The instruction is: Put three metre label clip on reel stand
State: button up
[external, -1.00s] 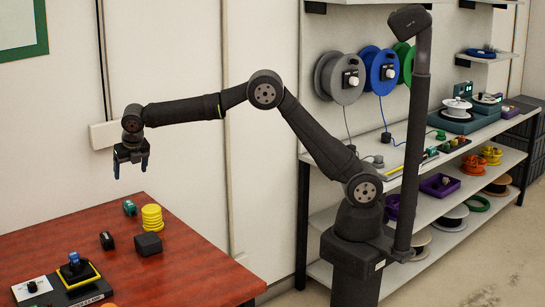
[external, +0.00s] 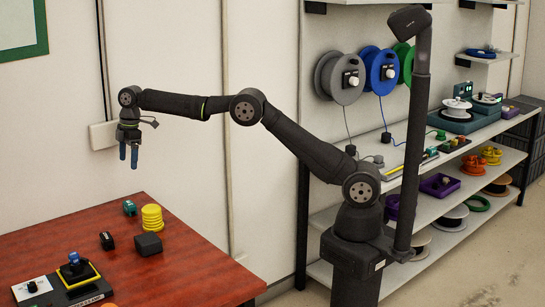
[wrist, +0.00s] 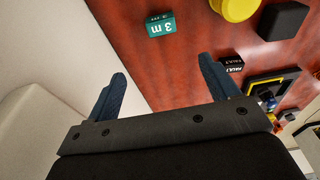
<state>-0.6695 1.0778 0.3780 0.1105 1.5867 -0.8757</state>
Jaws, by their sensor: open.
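The three metre label clip is a small green block marked "3 m" (wrist: 161,24) on the red-brown table; it also shows near the table's back edge in the external view (external: 129,208). My gripper (external: 129,157) is open and empty, pointing down in the air above the table's back edge. In the wrist view its blue fingers (wrist: 163,85) are apart, with the clip beyond them. Grey and blue reels hang on the wall at the right; I cannot tell which thing is the reel stand.
Near the clip are a yellow stack (external: 152,217), a black block (external: 148,244) and a small black "FAULT" clip (external: 107,241). A joystick box (external: 76,268) stands at the front left. A shelf unit (external: 440,200) with reels and trays is at the right.

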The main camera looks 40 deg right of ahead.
send_over(129, 203)
jog(key=f, duration=1.2)
jog(key=shift+w+d, duration=0.25)
jog(key=shift+s+a+f, duration=0.1)
jog(key=shift+f, duration=1.2)
jog(key=shift+s+a+f, duration=0.1)
jog(key=shift+f, duration=1.2)
jog(key=c, duration=1.1)
jog(key=shift+r, duration=0.1)
